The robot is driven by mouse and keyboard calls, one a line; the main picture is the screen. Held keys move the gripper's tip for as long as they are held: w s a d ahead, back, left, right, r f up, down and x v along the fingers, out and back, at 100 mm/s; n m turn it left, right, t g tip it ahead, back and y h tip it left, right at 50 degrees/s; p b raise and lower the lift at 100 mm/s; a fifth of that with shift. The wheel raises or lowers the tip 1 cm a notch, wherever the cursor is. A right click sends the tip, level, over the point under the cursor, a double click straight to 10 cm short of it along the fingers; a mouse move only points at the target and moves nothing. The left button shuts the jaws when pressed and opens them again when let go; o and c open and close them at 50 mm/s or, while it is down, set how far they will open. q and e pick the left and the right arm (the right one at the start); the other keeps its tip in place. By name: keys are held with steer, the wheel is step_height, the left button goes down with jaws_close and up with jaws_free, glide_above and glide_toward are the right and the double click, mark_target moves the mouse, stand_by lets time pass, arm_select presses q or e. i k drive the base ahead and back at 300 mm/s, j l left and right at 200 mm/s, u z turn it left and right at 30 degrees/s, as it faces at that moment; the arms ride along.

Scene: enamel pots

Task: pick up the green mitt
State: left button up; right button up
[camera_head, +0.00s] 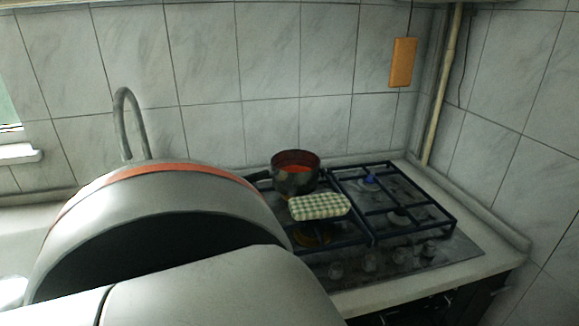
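A green-and-white checked mitt (319,206) lies flat over the front left part of the gas stove, on the black grate. It sits just in front of a dark pot with a red inside (295,174), partly overlapping the pot's lower edge in the picture. A large grey arm link of mine with an orange band fills the lower left of the head view and hides part of the counter and the stove's left side. Neither of my grippers is in view.
The stove's right grate (392,202) is empty. Knobs (370,262) line the stove's front. A tap (126,112) stands at the left by the tiled wall. An orange board (402,62) hangs on the wall, and a pipe (440,90) runs down the corner.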

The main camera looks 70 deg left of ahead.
mark_target(327, 204)
steer(key=u, duration=0.45)
steer(key=l+u, duration=0.2)
steer(key=u, duration=0.2)
steer(key=i+l+u, duration=0.1)
steer(key=u, duration=0.35)
steer(key=l+u, duration=0.1)
steer(key=u, duration=0.3)
steer(key=l+u, duration=0.1)
steer(key=u, duration=0.35)
steer(key=j, duration=0.25)
steer(key=k+j+z, duration=0.15)
steer(key=i+j, duration=0.05)
steer(key=j, duration=0.05)
